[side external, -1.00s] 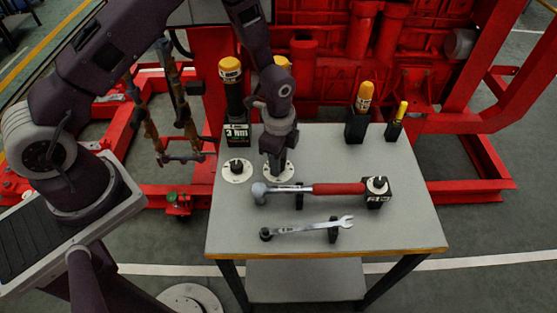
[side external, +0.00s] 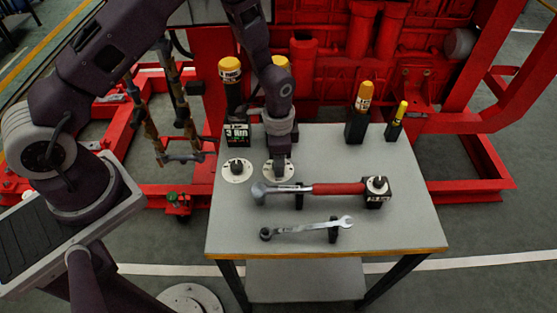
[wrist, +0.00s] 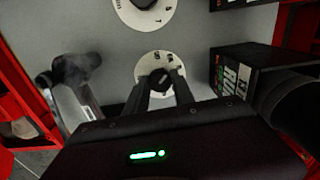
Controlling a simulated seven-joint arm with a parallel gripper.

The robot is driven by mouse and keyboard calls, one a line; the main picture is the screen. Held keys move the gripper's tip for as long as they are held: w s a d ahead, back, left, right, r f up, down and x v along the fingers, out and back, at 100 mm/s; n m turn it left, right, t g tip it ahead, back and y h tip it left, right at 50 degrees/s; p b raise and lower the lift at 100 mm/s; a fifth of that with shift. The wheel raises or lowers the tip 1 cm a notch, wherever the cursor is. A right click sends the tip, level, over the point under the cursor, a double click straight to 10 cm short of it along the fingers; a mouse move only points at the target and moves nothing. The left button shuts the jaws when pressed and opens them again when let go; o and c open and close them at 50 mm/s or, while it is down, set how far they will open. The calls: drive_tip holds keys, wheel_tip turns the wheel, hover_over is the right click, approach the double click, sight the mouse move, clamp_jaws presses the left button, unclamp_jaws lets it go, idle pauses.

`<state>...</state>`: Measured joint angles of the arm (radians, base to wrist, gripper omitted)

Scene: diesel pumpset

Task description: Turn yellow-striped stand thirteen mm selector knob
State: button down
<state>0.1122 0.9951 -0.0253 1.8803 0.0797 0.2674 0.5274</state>
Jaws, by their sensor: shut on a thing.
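A round white dial plate (side external: 267,171) with a dark selector knob lies flat on the grey table. My gripper (side external: 279,171) points straight down over this plate, with its fingers around the knob. In the wrist view my gripper (wrist: 161,82) is shut on the dark knob (wrist: 160,77), which shows between the fingertips. The plate (wrist: 160,57) has small dark marks around its rim, too small to read. A second dial plate with a dark knob (side external: 237,166) lies just to the left, free of the gripper. I cannot make out which stand has yellow stripes.
A torque wrench with red handle (side external: 338,189) lies close in front of the gripper, and a spanner (side external: 310,227) nearer the edge. A yellow-topped black tool (side external: 231,85) stands at the back left above a display block (side external: 237,133). Two more holders (side external: 356,126) stand back right.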

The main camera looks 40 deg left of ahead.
drive_tip(key=n, duration=0.4)
drive_tip(key=shift+n, duration=2.2)
drive_tip(key=c, duration=1.1)
unclamp_jaws()
drive_tip(key=shift+o, duration=0.2)
drive_tip(key=shift+r, duration=0.1)
